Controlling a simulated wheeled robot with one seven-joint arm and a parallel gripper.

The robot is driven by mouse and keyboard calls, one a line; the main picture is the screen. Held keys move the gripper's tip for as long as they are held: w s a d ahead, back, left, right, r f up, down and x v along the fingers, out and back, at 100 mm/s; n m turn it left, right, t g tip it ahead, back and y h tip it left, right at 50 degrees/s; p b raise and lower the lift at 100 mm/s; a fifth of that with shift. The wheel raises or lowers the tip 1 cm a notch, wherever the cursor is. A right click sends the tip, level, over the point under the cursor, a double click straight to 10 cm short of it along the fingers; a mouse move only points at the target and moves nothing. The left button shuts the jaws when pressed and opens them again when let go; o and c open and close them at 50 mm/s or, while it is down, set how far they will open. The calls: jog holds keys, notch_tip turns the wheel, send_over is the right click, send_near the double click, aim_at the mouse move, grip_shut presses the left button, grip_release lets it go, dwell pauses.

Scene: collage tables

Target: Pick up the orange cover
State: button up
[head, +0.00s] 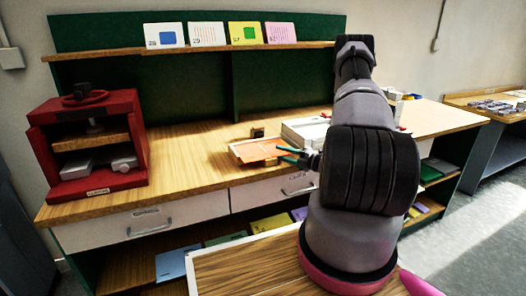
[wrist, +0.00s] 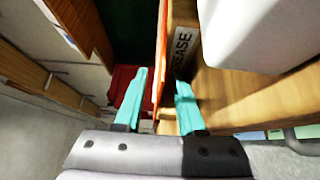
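The orange cover (head: 258,151) lies flat in or on a shallow wooden tray (head: 236,152) near the table's front edge. In the wrist view the orange cover (wrist: 161,50) shows almost edge-on, as a thin strip beside a wooden side with a partly hidden label. My gripper (head: 284,154) is at the right side of the cover. In the wrist view my gripper (wrist: 160,98) has its two teal fingers apart, with the cover's strip in line with the gap. I cannot tell whether either finger touches it.
A red cabinet (head: 124,128) stands on the table's left end. White boxes (head: 303,130) stand right of the tray, partly behind my arm. A small dark object (head: 258,132) sits behind the tray. A shelf (head: 190,49) with several cards runs above. The tabletop left of the tray is clear.

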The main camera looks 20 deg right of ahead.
jog(key=shift+c, duration=0.3)
grip_shut()
jog(key=shift+r, duration=0.1)
